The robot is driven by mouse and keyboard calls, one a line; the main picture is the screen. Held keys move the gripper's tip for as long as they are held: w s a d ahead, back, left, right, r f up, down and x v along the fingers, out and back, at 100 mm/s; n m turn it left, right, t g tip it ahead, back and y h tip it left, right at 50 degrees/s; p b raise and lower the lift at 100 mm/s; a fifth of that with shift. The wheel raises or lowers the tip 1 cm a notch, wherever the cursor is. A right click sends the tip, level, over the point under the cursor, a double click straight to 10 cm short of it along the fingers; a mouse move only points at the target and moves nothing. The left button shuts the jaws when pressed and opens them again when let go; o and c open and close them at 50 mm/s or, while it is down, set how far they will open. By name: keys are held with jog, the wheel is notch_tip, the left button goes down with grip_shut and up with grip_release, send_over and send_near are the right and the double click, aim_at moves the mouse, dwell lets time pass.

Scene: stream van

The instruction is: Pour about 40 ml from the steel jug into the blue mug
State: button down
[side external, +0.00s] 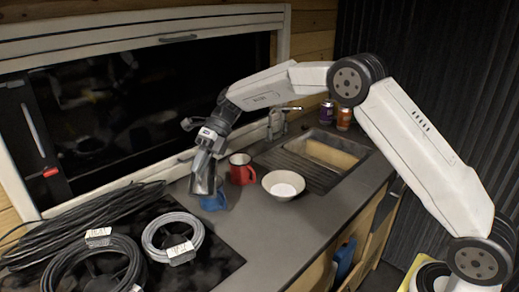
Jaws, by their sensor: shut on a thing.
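The steel jug (202,179) is held by my gripper (207,152) above the left part of the counter. My gripper is shut on the jug's upper part. The jug looks tilted, but its spout and any liquid are too small to make out. The blue mug (214,202) stands on the counter just below and right of the jug. The jug overlaps part of the mug in this view, so I cannot tell whether they touch. The mug's inside is hidden.
A red mug (241,170) and a white bowl (284,186) stand right of the blue mug. Coiled cables (172,238) lie on the dark hob at left. A sink (325,152) with a tap, and two jars (343,117), are farther right. The counter's front strip is clear.

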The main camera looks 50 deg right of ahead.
jog(key=shift+w+d+g+y, duration=0.2)
jog(key=shift+d+g+y, duration=0.1)
jog(key=shift+y, duration=0.2)
jog(key=shift+w+d+r+m+g+y+p, duration=0.3)
jog(key=shift+w+d+r+g+y+p, duration=0.15)
jog(key=shift+r+y+p, duration=0.25)
jog(key=shift+d+r+g, duration=0.1)
jog(key=shift+r+g, duration=0.05)
jog(key=shift+g, duration=0.1)
jog(key=shift+s+p, duration=0.1)
jog(key=shift+p, duration=0.2)
jog(key=shift+s+a+r+y, duration=0.15)
jog(key=shift+s+a+y, duration=0.25)
jog(key=shift+s+a, duration=0.25)
jog(key=shift+a+p, duration=0.15)
jog(key=shift+p, duration=0.15)
jog(key=shift+r+y+p, duration=0.2)
jog(key=shift+y+p, duration=0.1)
dwell(0.7)
